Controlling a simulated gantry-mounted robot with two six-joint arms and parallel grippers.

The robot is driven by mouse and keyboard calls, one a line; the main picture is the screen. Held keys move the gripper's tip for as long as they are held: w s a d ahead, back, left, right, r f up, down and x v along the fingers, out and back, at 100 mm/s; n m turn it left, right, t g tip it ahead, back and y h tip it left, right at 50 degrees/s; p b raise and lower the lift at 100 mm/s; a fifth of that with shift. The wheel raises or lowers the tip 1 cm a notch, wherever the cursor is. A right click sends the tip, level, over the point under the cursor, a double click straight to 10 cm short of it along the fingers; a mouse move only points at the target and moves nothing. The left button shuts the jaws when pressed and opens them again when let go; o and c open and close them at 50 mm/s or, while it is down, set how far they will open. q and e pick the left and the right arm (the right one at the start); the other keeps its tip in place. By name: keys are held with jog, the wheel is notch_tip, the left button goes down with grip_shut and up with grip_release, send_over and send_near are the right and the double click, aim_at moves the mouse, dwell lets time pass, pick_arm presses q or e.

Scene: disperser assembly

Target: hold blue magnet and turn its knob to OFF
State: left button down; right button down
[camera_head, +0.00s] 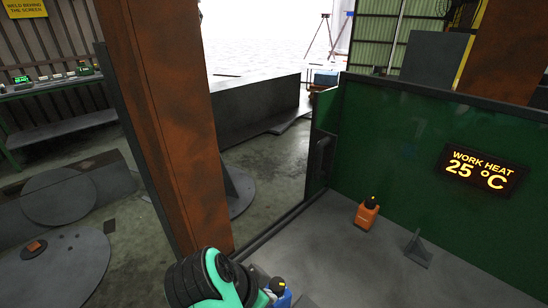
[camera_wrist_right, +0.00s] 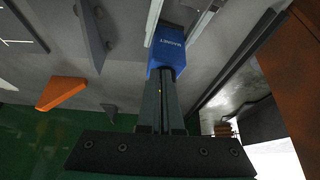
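The blue magnet (camera_head: 281,296) shows at the bottom edge of the head view, with a dark knob on top that carries a yellow mark. In the right wrist view, the blue magnet (camera_wrist_right: 167,52) stands just beyond the fingertips, lettering on its side. My right gripper (camera_wrist_right: 165,82) has its two fingers close together over the magnet's near end. Whether they pinch the knob is hidden. In the head view, my right gripper (camera_head: 258,277) is beside the magnet, partly covered by my teal and black wrist. My left gripper is in neither view.
An orange magnet (camera_head: 367,216) stands upright on the grey table (camera_head: 345,255), left of a grey bracket (camera_head: 418,250). A green wall (camera_head: 385,140) with a temperature display (camera_head: 482,172) closes the back. A rusty column (camera_head: 170,120) rises left of the table.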

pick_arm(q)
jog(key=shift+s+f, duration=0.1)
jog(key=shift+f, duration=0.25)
pick_arm(e)
jog(key=shift+w+d+f, duration=0.1)
jog(key=shift+d, duration=0.15)
jog(key=shift+s+a, duration=0.25)
jog(key=shift+s, duration=0.1)
notch_tip(320, 180, up, 7)
jog(key=w+a, duration=0.2)
notch_tip(320, 180, down, 7)
jog(key=shift+s, duration=0.15)
jog(key=shift+w+d, duration=0.2)
jog(key=shift+d, duration=0.25)
dwell(0.8)
jog(key=shift+s+d, duration=0.1)
jog(key=shift+s, duration=0.05)
